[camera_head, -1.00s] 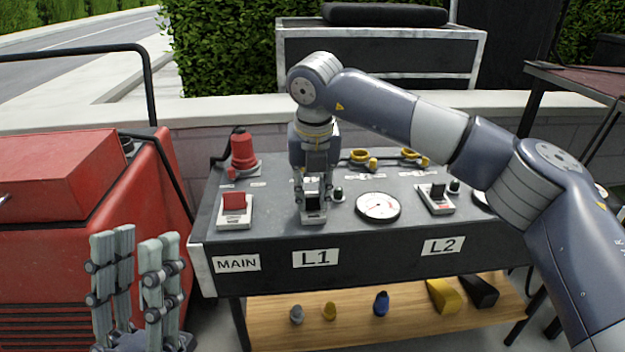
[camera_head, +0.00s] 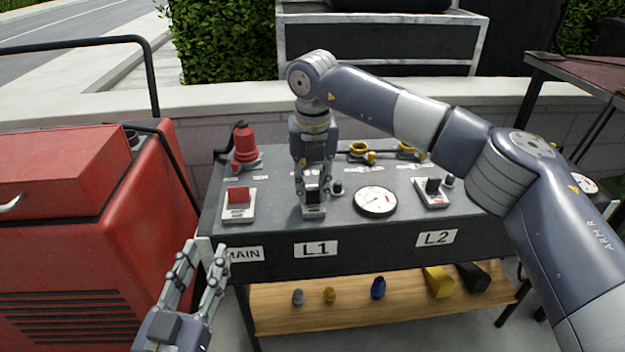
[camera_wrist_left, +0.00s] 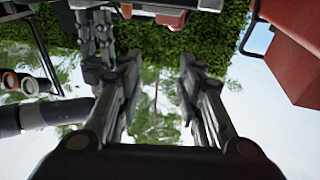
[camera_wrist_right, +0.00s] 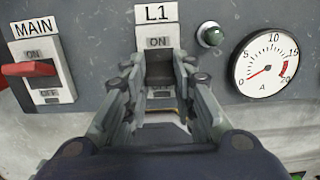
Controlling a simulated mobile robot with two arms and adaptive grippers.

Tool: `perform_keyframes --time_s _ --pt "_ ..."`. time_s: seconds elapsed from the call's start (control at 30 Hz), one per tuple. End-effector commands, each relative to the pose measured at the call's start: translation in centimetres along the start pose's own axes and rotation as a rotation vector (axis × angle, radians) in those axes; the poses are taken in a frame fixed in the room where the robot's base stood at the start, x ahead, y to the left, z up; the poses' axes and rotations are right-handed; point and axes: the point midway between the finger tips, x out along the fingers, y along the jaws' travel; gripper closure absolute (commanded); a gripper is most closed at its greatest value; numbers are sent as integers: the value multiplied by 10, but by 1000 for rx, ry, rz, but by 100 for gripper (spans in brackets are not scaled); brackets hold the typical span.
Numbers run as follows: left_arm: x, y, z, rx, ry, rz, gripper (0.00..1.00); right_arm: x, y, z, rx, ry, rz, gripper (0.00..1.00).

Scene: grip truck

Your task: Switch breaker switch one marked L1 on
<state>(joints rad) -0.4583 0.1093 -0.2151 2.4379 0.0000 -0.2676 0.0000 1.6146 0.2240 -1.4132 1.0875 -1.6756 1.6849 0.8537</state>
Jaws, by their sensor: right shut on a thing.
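The L1 breaker switch shows its pale plate (camera_head: 313,211) on the sloped dark panel, above the L1 label (camera_head: 316,249). My right gripper (camera_head: 313,192) reaches down onto it and is shut on its black lever. In the right wrist view the lever (camera_wrist_right: 160,66) is between the fingers (camera_wrist_right: 161,82), just below the ON marking (camera_wrist_right: 158,43). The fingers cover much of the lower plate, so its OFF marking cannot be read. My left gripper (camera_head: 203,252) is open and empty, in front of the panel's left end; its fingers (camera_wrist_left: 158,65) are apart in the left wrist view.
The red MAIN switch (camera_head: 239,196) is left of L1. A small lamp (camera_wrist_right: 210,35) and a dial gauge (camera_head: 375,201) are right of it, then the L2 switch (camera_head: 432,190). A red machine (camera_head: 85,225) stands at left. A wooden shelf (camera_head: 350,310) holds several plugs below.

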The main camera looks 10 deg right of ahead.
Motion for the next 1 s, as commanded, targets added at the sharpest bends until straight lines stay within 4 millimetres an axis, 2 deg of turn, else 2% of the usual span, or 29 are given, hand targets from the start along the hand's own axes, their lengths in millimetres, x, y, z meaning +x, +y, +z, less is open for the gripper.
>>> perform_keyframes --time_s 0.27,0.47,0.77,1.0 --pt "-12 -7 48 5 -265 -15 66 -2 0 3 2 27 0 99" --pt "-30 -12 81 7 -454 -27 66 -2 0 4 2 49 0 99" --pt "-72 -19 122 5 -739 -45 66 -2 0 6 2 85 0 99" --pt "-115 -24 144 1 -966 -59 66 -2 0 8 3 118 0 99"
